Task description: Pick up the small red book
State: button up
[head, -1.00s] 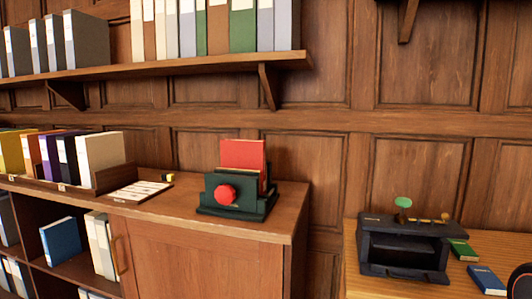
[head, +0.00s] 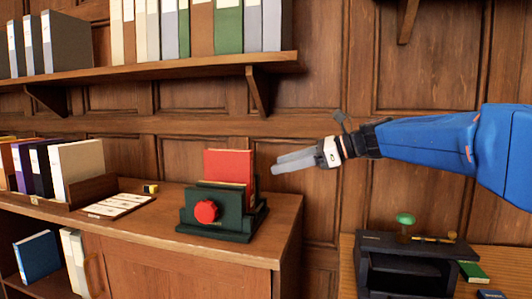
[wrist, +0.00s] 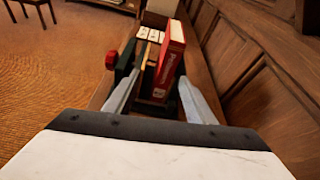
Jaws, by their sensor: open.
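The small red book (head: 229,166) stands upright in a dark green holder (head: 220,228) with a round red knob (head: 206,212) on its front, on top of the wooden cabinet. My gripper (head: 276,164) is open and empty, to the right of the book and at about the height of its upper part. In the wrist view the red book (wrist: 171,55) shows its spine with white lettering, ahead of the open fingers (wrist: 160,97) and a little right of centre. The book's lower part is hidden by the holder in the head view.
A bracketed shelf (head: 150,71) with several binders hangs above. A white card tray (head: 118,205) and a small yellow-black item (head: 151,188) lie left of the holder. The panelled wall is close behind. A black desk organizer (head: 410,265) stands on the lower right table.

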aim_at(242, 160)
jog(key=shift+m+y, duration=0.5)
jog(key=shift+y, duration=0.1)
jog(key=shift+w+a+f, duration=0.1)
jog(key=shift+w+a, duration=1.05)
jog(key=shift+a, duration=0.9)
jog(key=shift+w+a+f, duration=0.1)
jog(key=shift+w+a, duration=1)
jog(key=shift+a, duration=0.95)
jog(key=shift+w+a+f, duration=0.1)
jog(key=shift+w+a, duration=1.05)
jog(key=shift+a, duration=0.9)
grip_shut()
